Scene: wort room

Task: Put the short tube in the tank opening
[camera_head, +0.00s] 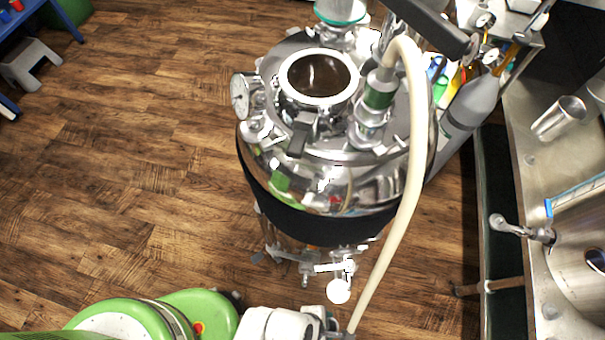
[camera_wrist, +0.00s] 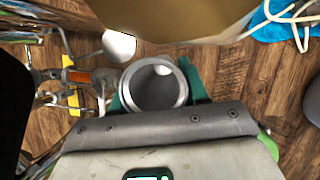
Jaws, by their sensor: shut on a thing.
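The tank (camera_head: 330,180) is a shiny steel vessel with a dark band, standing upright in the middle of the head view. Its round opening (camera_head: 319,78) is on top, with a pale rim and a dark inside. In the wrist view, the short tube (camera_wrist: 153,104), a hollow metal cylinder, shows its open end between the green fingers of my gripper (camera_wrist: 155,86). My gripper is shut on it. In the head view my arm is at the bottom edge, below and in front of the tank; the tube cannot be made out clearly there.
A pale hose (camera_head: 414,150) runs from a fitting beside the opening down the tank's right side. A gauge (camera_head: 240,96) and clamps surround the opening. A valve with a white ball (camera_head: 338,291) juts from the tank's lower front.

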